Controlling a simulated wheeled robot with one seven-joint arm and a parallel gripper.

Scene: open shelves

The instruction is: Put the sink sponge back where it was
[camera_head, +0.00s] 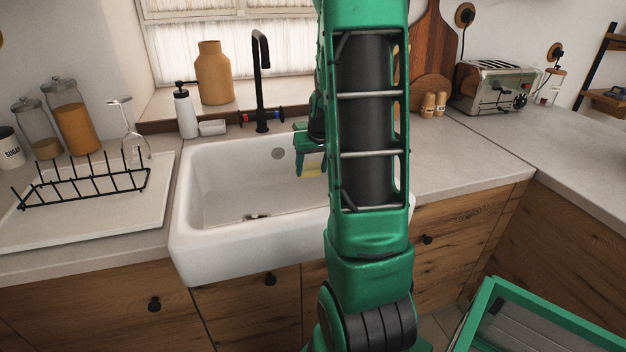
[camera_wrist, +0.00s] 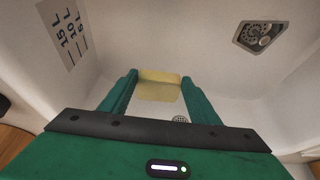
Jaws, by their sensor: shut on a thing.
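The yellow sponge (camera_wrist: 160,90) is held between the two green fingers of my gripper (camera_wrist: 158,80) in the wrist view. In the head view the sponge (camera_head: 311,166) shows as a small pale yellow patch below my gripper (camera_head: 308,162), partly hidden by my arm. My gripper is shut on it above the right part of the white sink (camera_head: 222,245). The sink's inside fills the wrist view, and the sponge appears clear of its walls.
A black faucet (camera_head: 260,85) rises behind the sink. A soap dispenser (camera_head: 186,112) and small white dish (camera_head: 212,127) stand left of it. A wire rack (camera_head: 85,190) and glass (camera_head: 125,125) are on the left counter. A toaster (camera_head: 492,88) stands at the right. The right counter's front is clear.

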